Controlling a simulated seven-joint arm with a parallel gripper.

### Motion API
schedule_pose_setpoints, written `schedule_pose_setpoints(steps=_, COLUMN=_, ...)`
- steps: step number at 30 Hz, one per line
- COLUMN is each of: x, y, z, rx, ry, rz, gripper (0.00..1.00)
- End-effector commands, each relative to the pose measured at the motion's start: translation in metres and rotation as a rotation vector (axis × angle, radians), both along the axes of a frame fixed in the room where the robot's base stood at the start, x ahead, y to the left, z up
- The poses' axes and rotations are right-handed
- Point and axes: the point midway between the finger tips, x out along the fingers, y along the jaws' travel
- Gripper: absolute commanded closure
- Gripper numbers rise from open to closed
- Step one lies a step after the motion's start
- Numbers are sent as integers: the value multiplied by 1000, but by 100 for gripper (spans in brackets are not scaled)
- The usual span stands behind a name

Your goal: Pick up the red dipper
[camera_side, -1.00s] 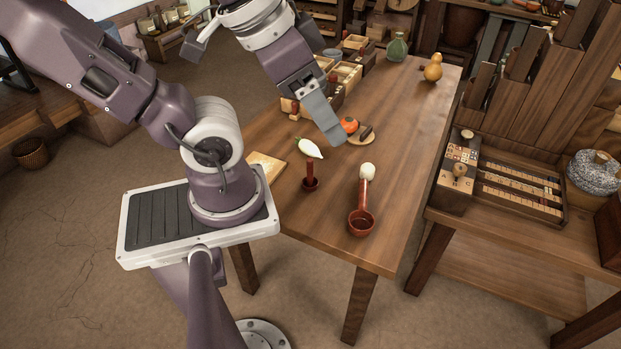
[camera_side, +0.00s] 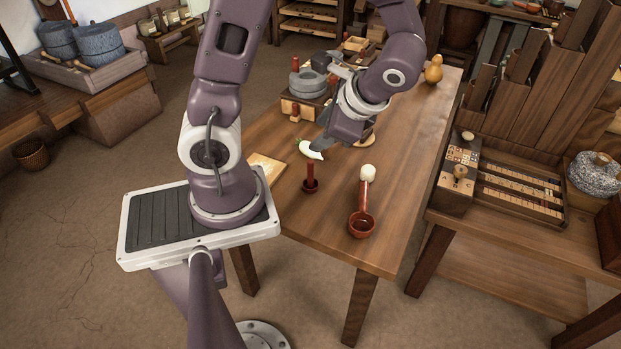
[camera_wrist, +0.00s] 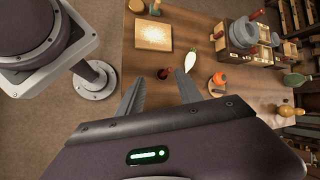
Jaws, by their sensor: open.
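The red dipper (camera_side: 361,222) lies on the table near its front right part in the side view. Its round cup is toward the front edge and its handle runs back to a pale round thing (camera_side: 368,172). I cannot tell whether that is part of the dipper. My gripper (camera_side: 324,102) is open and empty above the table, behind and left of the dipper, and apart from it. In the wrist view my gripper (camera_wrist: 158,88) shows two spread fingers. The dipper does not show there.
A small red upright piece (camera_side: 310,182) stands left of the dipper. A white radish-like thing (camera_side: 311,150) lies behind it. A floured board (camera_wrist: 153,35) and an orange fruit (camera_wrist: 219,78) are on the table. The table right of the dipper is clear.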

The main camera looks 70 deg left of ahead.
Motion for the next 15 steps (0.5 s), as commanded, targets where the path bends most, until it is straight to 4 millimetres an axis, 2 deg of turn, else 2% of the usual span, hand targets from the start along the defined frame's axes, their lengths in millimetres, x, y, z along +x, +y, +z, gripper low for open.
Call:
schedule_pose_setpoints(steps=1, x=5, y=12, z=-21, rx=68, ry=108, rz=-72, gripper=58)
schedule_pose_setpoints(steps=3, x=14, y=31, z=-49, rx=159, ry=242, rz=-189, gripper=58)
schedule_pose_setpoints(steps=9, x=28, y=70, z=-140, rx=337, ry=563, rz=-549, gripper=58)
schedule_pose_setpoints(steps=12, x=27, y=80, z=-173, rx=370, ry=654, rz=-676, gripper=58)
schedule_pose_setpoints(steps=15, x=25, y=85, z=-191, rx=382, ry=697, rz=-742, gripper=58)
